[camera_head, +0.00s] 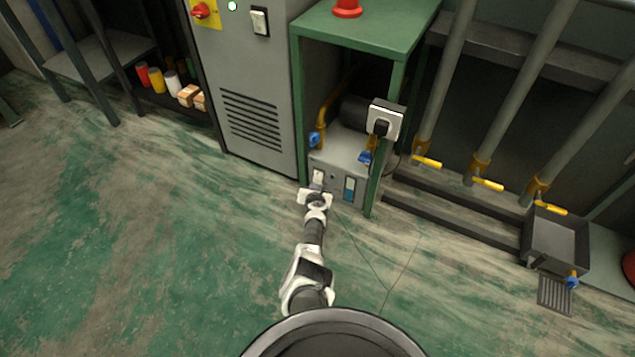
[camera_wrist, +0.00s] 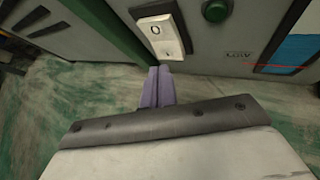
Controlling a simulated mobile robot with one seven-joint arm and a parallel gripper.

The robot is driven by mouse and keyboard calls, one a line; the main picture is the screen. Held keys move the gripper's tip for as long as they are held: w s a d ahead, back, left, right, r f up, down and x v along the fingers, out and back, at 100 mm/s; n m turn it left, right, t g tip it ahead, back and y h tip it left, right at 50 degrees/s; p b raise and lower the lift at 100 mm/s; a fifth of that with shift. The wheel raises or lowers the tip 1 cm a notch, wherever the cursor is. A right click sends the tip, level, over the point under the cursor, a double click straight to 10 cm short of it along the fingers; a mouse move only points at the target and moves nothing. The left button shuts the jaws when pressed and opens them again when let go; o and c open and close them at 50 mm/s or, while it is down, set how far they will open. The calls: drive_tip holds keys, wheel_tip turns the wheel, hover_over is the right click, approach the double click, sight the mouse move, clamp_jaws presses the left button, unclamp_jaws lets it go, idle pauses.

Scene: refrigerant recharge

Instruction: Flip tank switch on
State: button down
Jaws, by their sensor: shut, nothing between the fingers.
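A white rocker switch (camera_head: 318,176) is on the front of a low grey unit (camera_head: 333,188) under a green stand. In the wrist view the white switch (camera_wrist: 162,32) is close, and an "O" mark shows on its upper part. My gripper (camera_head: 314,191) is at the front of the unit, just below the switch. In the wrist view my gripper (camera_wrist: 160,72) has its two fingers together with nothing between them. The fingertips are just under the switch's lower edge; I cannot tell whether they touch it.
A green button (camera_wrist: 215,11) and a blue panel (camera_wrist: 295,50) are right of the switch. The stand's green leg (camera_head: 384,150) rises at the right. A grey cabinet (camera_head: 250,90) stands at the left. The green floor (camera_head: 180,240) in front is clear.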

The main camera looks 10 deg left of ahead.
drive_tip(key=shift+w+d, duration=0.15)
drive_tip(key=shift+w, duration=0.2)
drive_tip(key=shift+w+d+f+b, duration=0.1)
drive_tip(key=shift+w+b, duration=0.25)
drive_tip(key=shift+b, duration=0.2)
idle(0.6)
drive_tip(key=shift+s+a+p, duration=0.25)
drive_tip(key=shift+s+p, duration=0.45)
drive_tip(key=shift+s, duration=0.05)
